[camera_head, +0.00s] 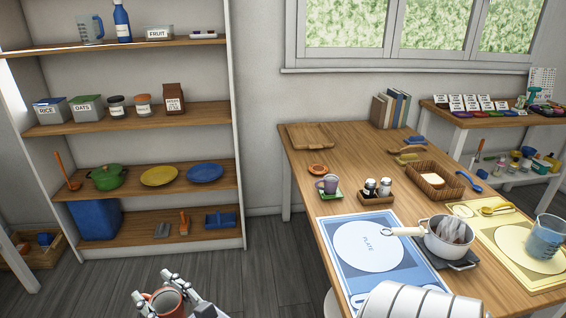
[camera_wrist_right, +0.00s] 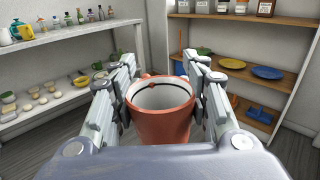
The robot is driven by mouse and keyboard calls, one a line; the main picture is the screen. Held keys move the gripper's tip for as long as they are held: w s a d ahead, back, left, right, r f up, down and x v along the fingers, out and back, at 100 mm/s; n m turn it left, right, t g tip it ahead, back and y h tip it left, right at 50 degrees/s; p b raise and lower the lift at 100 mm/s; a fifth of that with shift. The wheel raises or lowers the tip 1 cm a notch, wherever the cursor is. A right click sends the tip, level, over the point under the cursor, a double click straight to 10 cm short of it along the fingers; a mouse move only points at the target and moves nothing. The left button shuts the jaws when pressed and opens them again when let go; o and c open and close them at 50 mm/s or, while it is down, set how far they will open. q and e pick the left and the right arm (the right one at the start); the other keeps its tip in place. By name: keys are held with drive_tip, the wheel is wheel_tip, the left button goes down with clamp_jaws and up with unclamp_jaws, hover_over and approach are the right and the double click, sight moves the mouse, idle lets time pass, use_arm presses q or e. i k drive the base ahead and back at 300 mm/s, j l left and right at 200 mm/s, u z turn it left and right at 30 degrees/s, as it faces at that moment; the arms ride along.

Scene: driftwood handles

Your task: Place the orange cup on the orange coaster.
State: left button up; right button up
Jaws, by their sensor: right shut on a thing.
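The orange cup (camera_head: 167,301) is at the bottom of the head view, left of the table and above the floor. My right gripper (camera_head: 157,288) is shut on it. In the right wrist view the cup (camera_wrist_right: 160,122) stands upright and its inside looks empty. The two fingers of the gripper (camera_wrist_right: 160,85) press on its sides. The orange coaster (camera_head: 319,170) lies on the wooden table near its left edge, apart from the cup, with nothing on it. My left gripper is not in view.
A greyish mug (camera_head: 329,184) on a green coaster stands just in front of the orange coaster. A shaker caddy (camera_head: 375,198), a blue placemat (camera_head: 338,225) and a pot (camera_head: 448,238) are nearby. A shelf unit (camera_head: 240,130) stands at left, with open floor before it.

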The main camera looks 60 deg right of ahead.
sight(320, 167)
drive_tip(key=i+z, duration=0.35)
drive_tip(key=i+j+z, duration=0.15)
drive_tip(key=i+z, duration=0.2)
drive_tip(key=i+j+z, duration=0.2)
drive_tip(key=i+z, duration=0.95)
drive_tip(key=i+j+z, duration=0.2)
drive_tip(key=i+z, duration=0.15)
drive_tip(key=i+j+z, duration=0.55)
drive_tip(key=i+z, duration=0.3)
drive_tip(key=i+j+z, duration=0.2)
drive_tip(key=z, duration=0.25)
drive_tip(key=i+j+z, duration=0.25)
drive_tip(key=j+z, duration=0.2)
